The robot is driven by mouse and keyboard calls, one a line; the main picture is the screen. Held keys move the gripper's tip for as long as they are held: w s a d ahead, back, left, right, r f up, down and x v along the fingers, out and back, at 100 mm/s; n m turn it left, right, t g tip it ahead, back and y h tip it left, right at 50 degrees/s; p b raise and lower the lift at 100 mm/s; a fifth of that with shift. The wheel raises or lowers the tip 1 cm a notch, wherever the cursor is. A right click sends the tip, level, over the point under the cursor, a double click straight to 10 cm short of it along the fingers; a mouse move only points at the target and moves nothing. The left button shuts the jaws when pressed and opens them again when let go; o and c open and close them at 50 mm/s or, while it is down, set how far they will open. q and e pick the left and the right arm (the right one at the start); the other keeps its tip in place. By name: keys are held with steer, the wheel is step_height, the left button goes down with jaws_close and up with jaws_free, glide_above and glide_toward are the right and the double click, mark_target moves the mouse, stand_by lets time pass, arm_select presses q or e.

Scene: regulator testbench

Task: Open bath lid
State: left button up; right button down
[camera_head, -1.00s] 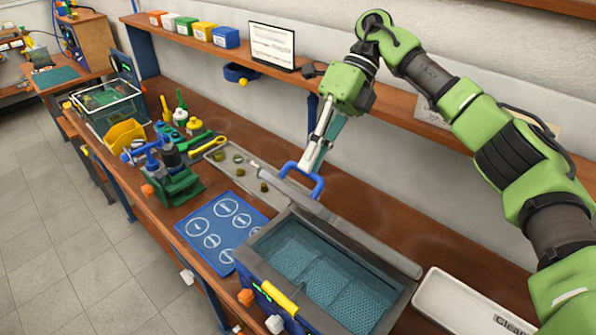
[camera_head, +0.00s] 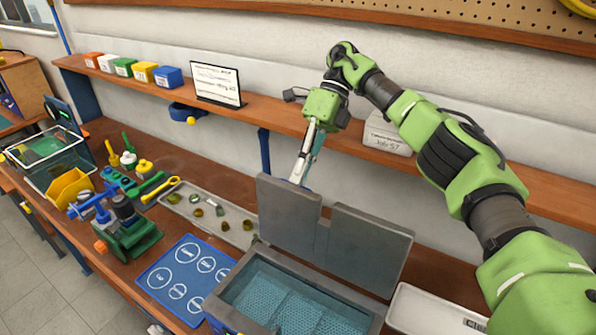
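The bath (camera_head: 235,283) is a grey tank with teal mesh baskets inside, at the bottom centre, and its top is uncovered. Its grey lid (camera_head: 372,250) stands up along the back edge, its broad face toward me. My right gripper (camera_head: 299,172) comes down from the shelf side behind the lid's upper left corner. Its fingertips are partly hidden by the lid, and the blue handle cannot be made out clearly, so I cannot tell whether the fingers grip it. My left gripper is not in view.
A white labelled tray (camera_head: 410,308) sits right of the bath. A blue mat with circles (camera_head: 182,272) and a parts tray (camera_head: 228,222) lie left. The shelf (camera_head: 270,118) with coloured boxes runs behind, close to my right arm.

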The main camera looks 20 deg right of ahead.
steer(key=f, duration=0.1)
steer(key=s+f, duration=0.1)
steer(key=f, duration=0.1)
steer(key=shift+a+f+g, duration=0.15)
steer(key=shift+g, duration=0.15)
steer(key=c, duration=2.1)
jaws_free()
steer(key=shift+c, duration=0.2)
steer(key=o, duration=0.6)
steer(key=shift+a+h, duration=0.3)
steer(key=shift+a, duration=0.1)
steer(key=shift+w+d, duration=0.2)
steer(key=shift+d, duration=0.05)
steer(key=shift+r, duration=0.35)
steer(key=shift+c, duration=0.5)
steer(key=r, duration=1)
steer(key=shift+a+r, duration=0.25)
steer(key=shift+r, duration=0.15)
steer(key=c, duration=0.5)
steer(key=shift+s+f, duration=0.1)
